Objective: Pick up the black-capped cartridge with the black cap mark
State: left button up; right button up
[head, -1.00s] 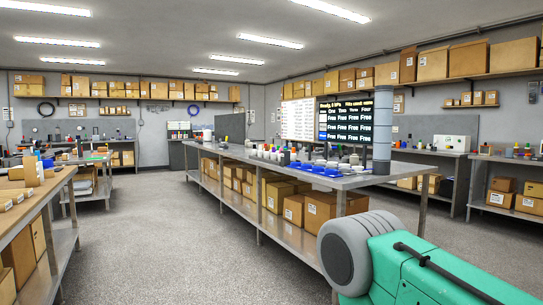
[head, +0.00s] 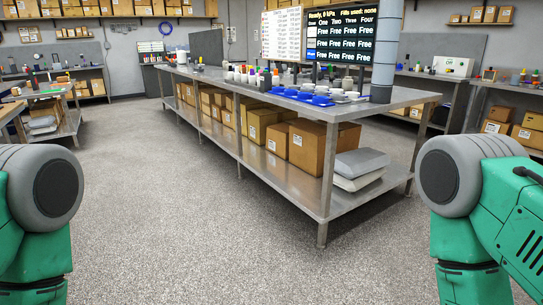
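Several small capped containers (head: 240,75) stand in a row on the long metal table (head: 396,101) in the head view, with white, red, dark and orange tops among them. They are too small to tell which is the black-capped cartridge or to see any cap mark. Blue trays (head: 293,93) with pale round pieces lie at the table's near end. My left and right arms show at the lower left and lower right edges, but both grippers are out of view.
A grey column (head: 386,50) and display board (head: 340,36) stand on the table. Cardboard boxes (head: 307,146) and grey packages (head: 358,168) fill its lower shelf. Open speckled floor (head: 190,235) lies in front. Side benches stand left and right.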

aim_at(230, 73)
jog(key=i+l+z, duration=0.15)
jog(key=i, duration=2.25)
jog(key=i+l+u, duration=0.15)
jog(key=i, duration=0.7)
